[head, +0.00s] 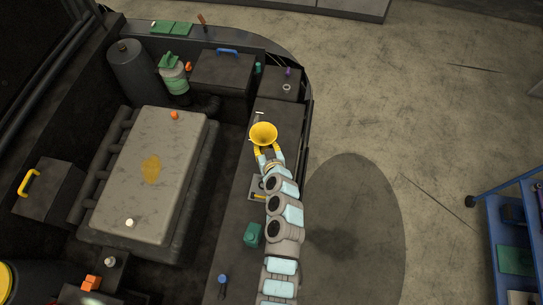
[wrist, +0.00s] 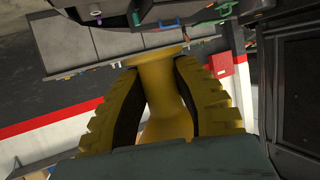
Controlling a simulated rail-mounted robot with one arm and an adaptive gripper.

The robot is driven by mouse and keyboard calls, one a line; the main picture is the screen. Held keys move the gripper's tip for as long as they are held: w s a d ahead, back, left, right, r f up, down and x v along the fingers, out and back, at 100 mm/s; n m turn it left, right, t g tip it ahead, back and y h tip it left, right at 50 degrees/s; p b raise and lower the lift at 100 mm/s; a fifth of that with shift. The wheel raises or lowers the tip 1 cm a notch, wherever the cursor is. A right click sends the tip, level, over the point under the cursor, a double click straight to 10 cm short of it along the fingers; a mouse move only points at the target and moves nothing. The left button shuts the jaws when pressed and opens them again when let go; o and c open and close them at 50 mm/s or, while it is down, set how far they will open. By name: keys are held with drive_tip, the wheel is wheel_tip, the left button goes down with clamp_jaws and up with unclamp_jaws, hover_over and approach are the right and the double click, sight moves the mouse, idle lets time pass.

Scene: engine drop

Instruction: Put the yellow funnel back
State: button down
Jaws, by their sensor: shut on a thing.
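The yellow funnel (head: 263,132) is held up at the end of my arm, its wide round mouth facing the head camera. My gripper (head: 269,149) is shut on it, with yellow fingers on either side just below the mouth. In the wrist view, the funnel (wrist: 165,62) stands between the two ridged fingers of my gripper (wrist: 158,75). The funnel shows over the dark right-hand ledge (head: 240,205) of the engine bay in the head view; its height above the ledge is hard to tell. Its lower part is hidden there by the fingers.
A grey engine cover (head: 150,180) with a yellow stain lies left of my arm. A black box with a blue handle (head: 227,51) stands behind. A green container (head: 253,235) sits on the ledge beside my arm. A blue cart (head: 490,240) stands right; open floor lies between.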

drive_tip(key=w+a+f+n+g+y+b, duration=0.6)
drive_tip(key=w+f+n+b, duration=0.25)
drive_tip(key=b, duration=0.35)
drive_tip(key=s+d+r+n+g+y+b, duration=0.2)
drive_tip(key=s+d+n+g+y+b, duration=0.2)
drive_tip(key=s+d+b, duration=1.25)
drive_tip(key=w+a+f+b, duration=0.2)
drive_tip(key=w+f+b, duration=0.1)
drive_tip(key=w, duration=0.2)
drive_tip(key=w+a+f+b, duration=0.3)
drive_tip(key=w+b, duration=0.1)
drive_tip(key=w, duration=0.1)
drive_tip(key=w+a+f+b, duration=0.2)
drive_tip(key=w+f+b, duration=0.1)
drive_tip(key=w+b, duration=0.1)
drive_tip(key=shift+w+a+f, duration=0.15)
drive_tip(key=shift+w+a, duration=0.15)
drive_tip(key=shift+w, duration=0.2)
drive_tip(key=shift+w+f+b, duration=0.15)
drive_tip(key=shift+w+b, duration=0.15)
drive_tip(key=shift+w+a+f+b, duration=0.15)
drive_tip(key=shift+a+f+b, duration=0.05)
drive_tip(key=shift+f+b, duration=0.3)
wheel_tip(320, 180, down, 3)
drive_tip(key=shift+r+b, duration=0.1)
drive_tip(key=shift+b, duration=0.65)
drive_tip(key=shift+r, duration=0.1)
